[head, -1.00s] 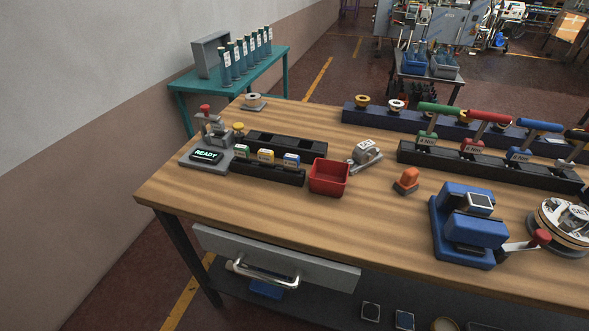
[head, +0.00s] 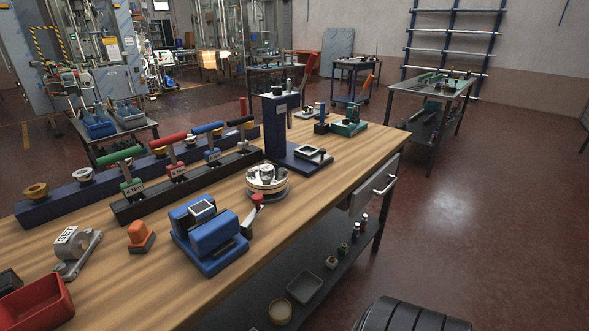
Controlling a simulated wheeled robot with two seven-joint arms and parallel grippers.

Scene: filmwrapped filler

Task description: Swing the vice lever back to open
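The blue vice (head: 208,235) stands on the wooden bench near its front edge, in the middle of the head view. A dark block with a pale top face (head: 202,210) sits at the top of the vice. The vice lever (head: 252,215) is on the right side of the vice, with a red knob at its upper end. It points up and toward the round metal fixture beside it. Neither of my grippers is in view, and nothing touches the lever.
A round metal fixture (head: 267,182) stands right behind the lever. An orange-topped piece (head: 140,236) and a red bin (head: 36,303) lie to the left. Racks with coloured-handled tools (head: 185,180) run behind. A blue column press (head: 281,130) stands further right. The bench front (head: 300,228) is clear.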

